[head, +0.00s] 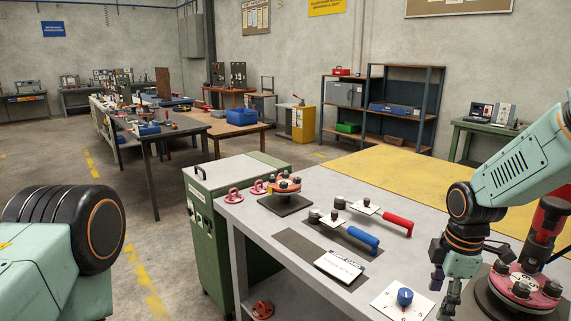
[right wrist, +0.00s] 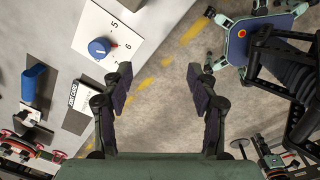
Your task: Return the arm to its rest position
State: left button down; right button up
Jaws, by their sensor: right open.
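My right gripper (head: 446,290) hangs near the right front of the bench, with its arm coming in from the right. In the right wrist view its fingers (right wrist: 165,78) stand apart with only floor seen between them. A red flanged part (head: 524,280) with dark bolts stands on a black base to the right of the gripper. A second red flanged part (head: 285,185) sits on a dark plate at the bench's far left. My left gripper is out of view; only part of my left arm shows at the lower left.
The grey bench (head: 325,185) carries a blue-handled tool (head: 360,237), a red-handled tool (head: 397,222), a job card (head: 340,266) and a white plate with a blue knob (head: 405,297). A green cabinet (head: 226,215) stands left.

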jog(key=s+a+f+m+t+b, duration=0.2)
jog(key=s+a+f+m, duration=0.1)
jog(key=f+m, duration=0.4)
jog(key=s+a+f+m+t+b, duration=0.25)
jog(key=a+f+m, duration=0.2)
jog(key=f, duration=0.45)
jog(key=s+f+m+g+b, duration=0.2)
jog(key=s+f, duration=0.6)
jog(key=s, duration=0.5)
jog(key=s+f+m+g+b, duration=0.2)
jog(key=s+f+b, duration=0.3)
jog(key=s+f, duration=0.4)
jog(key=s+g, duration=0.1)
jog(key=s, duration=0.4)
jog(key=shift+s+f, duration=0.3)
